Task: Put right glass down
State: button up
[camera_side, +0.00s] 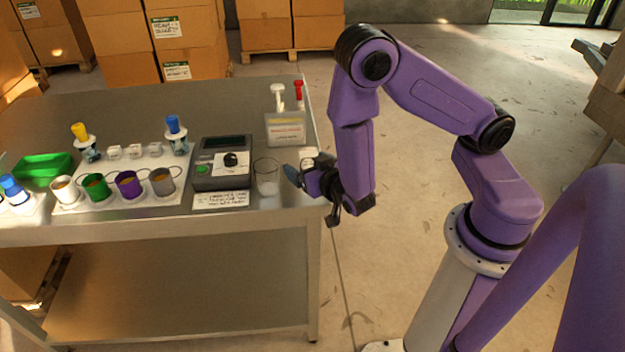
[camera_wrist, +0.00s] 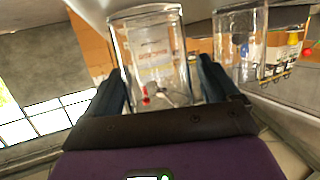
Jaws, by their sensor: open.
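A clear glass (camera_side: 266,178) stands upright on the metal table beside the grey device. My gripper (camera_side: 298,172) is just right of it, low over the table's right end. In the wrist view, a clear glass (camera_wrist: 152,45) stands between the two spread fingers of my gripper (camera_wrist: 163,85). The fingers are open, and I cannot tell whether either touches the glass. A second clear glass (camera_wrist: 242,42) is to the right, outside the fingers. In the side view my gripper hides most of the area around its fingers, so the second glass is not clear there.
The grey device (camera_side: 222,165) with a knob stands left of the glass, with a paper label in front. Coloured cups (camera_side: 130,186) and a green tray (camera_side: 43,167) fill the left. The back of the table is bare.

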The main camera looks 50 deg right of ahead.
jog(key=c, duration=1.2)
jog(key=shift+r, duration=0.15)
